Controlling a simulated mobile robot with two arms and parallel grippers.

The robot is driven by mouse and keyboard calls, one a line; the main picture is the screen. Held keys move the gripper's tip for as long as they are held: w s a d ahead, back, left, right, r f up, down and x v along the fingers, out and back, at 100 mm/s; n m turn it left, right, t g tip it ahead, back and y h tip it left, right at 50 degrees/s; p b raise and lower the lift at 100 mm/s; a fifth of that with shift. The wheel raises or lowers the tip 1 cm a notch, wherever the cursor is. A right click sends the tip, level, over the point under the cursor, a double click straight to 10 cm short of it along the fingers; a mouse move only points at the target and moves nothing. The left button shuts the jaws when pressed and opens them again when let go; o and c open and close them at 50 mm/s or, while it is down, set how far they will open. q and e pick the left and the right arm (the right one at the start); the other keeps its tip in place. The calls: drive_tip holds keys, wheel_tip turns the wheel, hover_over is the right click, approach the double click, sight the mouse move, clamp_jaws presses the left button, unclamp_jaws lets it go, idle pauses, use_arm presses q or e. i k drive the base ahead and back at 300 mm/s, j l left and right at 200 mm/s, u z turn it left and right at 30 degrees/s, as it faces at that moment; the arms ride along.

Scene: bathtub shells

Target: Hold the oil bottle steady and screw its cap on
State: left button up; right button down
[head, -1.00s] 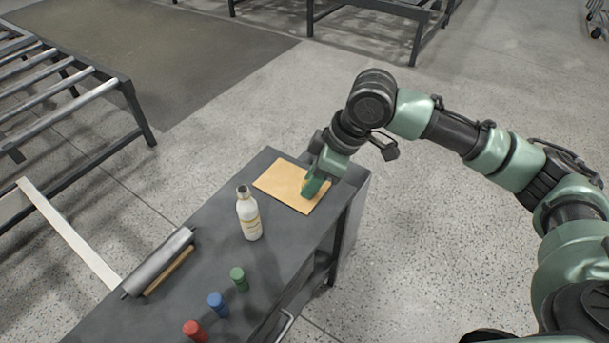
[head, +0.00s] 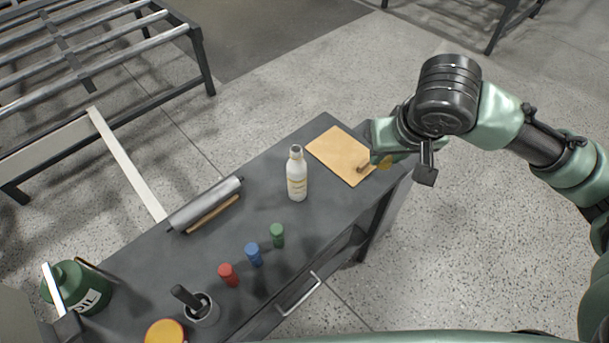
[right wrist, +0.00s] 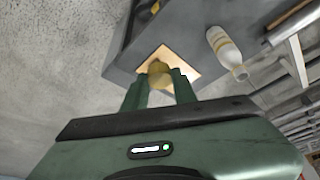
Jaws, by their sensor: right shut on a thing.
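A white bottle (head: 297,175) with a tan label and a dark mouth stands upright on the grey bench. It also shows in the right wrist view (right wrist: 228,52). My right gripper (head: 385,160) is over the right corner of the wooden board (head: 333,146), apart from the bottle. In the right wrist view its green fingers are shut on a rounded yellow piece, probably the cap (right wrist: 160,74). A green can (head: 85,290) marked OIL stands at lower left. Grey parts at that corner may be my left gripper, but its jaws cannot be made out.
A metal roller (head: 205,203) lies on the bench left of the bottle. Green (head: 277,235), blue (head: 253,254) and red (head: 228,274) cylinders stand in front. A grey cup (head: 202,310) and a yellow round thing (head: 165,332) are near the front. Bench around the bottle is clear.

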sight(297, 173)
drive_tip(key=l+u, duration=0.1)
drive_tip(key=u, duration=0.25)
drive_tip(key=l+u, duration=0.15)
drive_tip(key=u, duration=0.2)
drive_tip(key=l+u, duration=0.1)
drive_tip(key=u, duration=0.3)
drive_tip(key=l+u, duration=0.15)
drive_tip(key=l, duration=0.25)
drive_tip(key=k+l+u, duration=0.15)
drive_tip(key=l, duration=0.25)
drive_tip(key=k+l+u, duration=0.15)
drive_tip(key=l, duration=0.2)
drive_tip(key=l+u, duration=0.15)
drive_tip(key=l, duration=0.25)
drive_tip(key=k+l+u, duration=0.15)
drive_tip(key=l, duration=0.2)
drive_tip(key=k+l, duration=0.25)
drive_tip(key=l, duration=0.15)
